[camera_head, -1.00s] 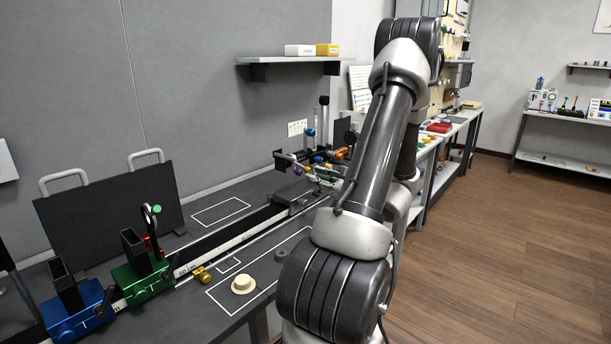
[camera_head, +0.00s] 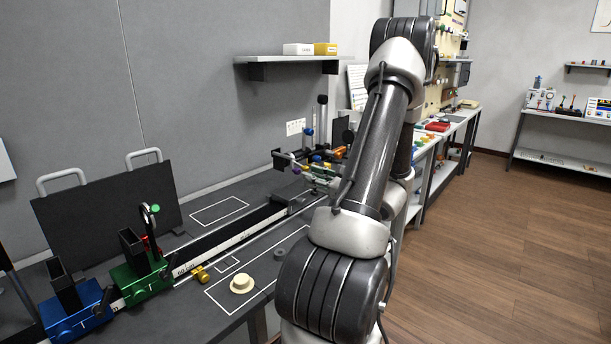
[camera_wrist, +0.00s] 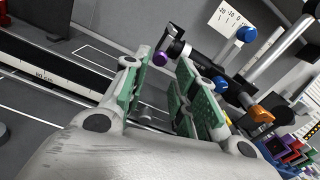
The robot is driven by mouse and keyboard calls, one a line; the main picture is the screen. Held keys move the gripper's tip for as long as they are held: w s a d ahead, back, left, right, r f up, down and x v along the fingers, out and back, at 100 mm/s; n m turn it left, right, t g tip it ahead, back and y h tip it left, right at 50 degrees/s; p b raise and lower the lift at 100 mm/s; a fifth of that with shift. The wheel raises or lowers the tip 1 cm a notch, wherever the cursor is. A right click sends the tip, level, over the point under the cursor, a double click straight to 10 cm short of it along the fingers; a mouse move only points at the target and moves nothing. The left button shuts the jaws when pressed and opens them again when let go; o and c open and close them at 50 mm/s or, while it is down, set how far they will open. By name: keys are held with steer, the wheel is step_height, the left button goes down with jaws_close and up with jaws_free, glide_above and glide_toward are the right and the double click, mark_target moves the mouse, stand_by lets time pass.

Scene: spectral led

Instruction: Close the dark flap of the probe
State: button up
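My gripper (camera_wrist: 168,85) is open, with its two green-padded fingers spread apart in the wrist view. A dark, rod-like part with a pale collar (camera_wrist: 178,47), perhaps the probe, lies just beyond the fingertips. A purple knob (camera_wrist: 160,58) hangs at its near end and shows in the gap between the fingers. Nothing is held. The purple knob also shows small in the head view (camera_head: 297,168), beside my gripper (camera_head: 322,172). I cannot make out the dark flap or how far it stands open.
A long dark rail with a pale scale (camera_head: 215,249) runs along the bench. Blue (camera_head: 75,312) and green (camera_head: 143,277) carriages stand at its near end. Posts with a blue knob (camera_wrist: 246,34) and an orange knob (camera_wrist: 260,114) crowd the right of my gripper. A cream disc (camera_head: 242,284) lies in front.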

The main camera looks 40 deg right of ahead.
mark_target(299, 172)
steer(key=w, duration=0.5)
steer(key=shift+w+a, duration=0.25)
steer(key=shift+w, duration=0.15)
jaws_close()
